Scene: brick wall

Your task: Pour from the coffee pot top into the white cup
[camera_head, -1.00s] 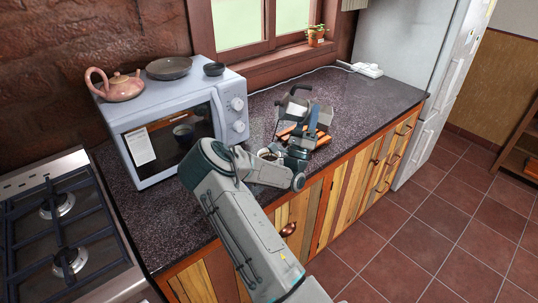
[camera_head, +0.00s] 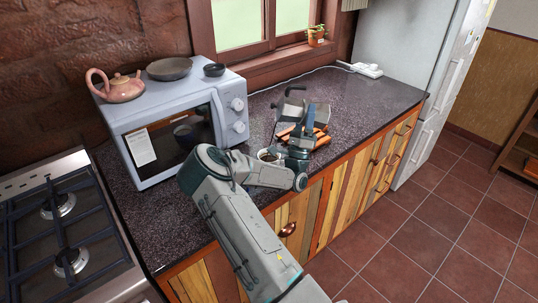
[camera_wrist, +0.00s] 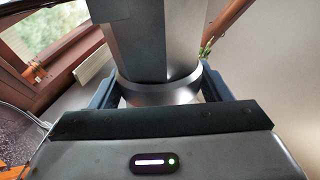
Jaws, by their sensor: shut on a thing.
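My gripper (camera_head: 303,122) is shut on the coffee pot top (camera_head: 288,110), a grey metal vessel with a dark handle, held above the counter. In the wrist view the coffee pot top (camera_wrist: 150,45) fills the upper middle, with its narrow collar between the two blue-grey fingers of my gripper (camera_wrist: 160,90). It looks tilted in the head view. The white cup (camera_head: 264,155) stands on the counter, just below and left of the gripper, with something dark inside. My arm hides part of it. I cannot see a stream of liquid.
A microwave (camera_head: 165,95) stands to the left with a teapot (camera_head: 120,87) and bowls on top. A stove (camera_head: 60,225) is at far left. The counter (camera_head: 375,98) is clear to the right.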

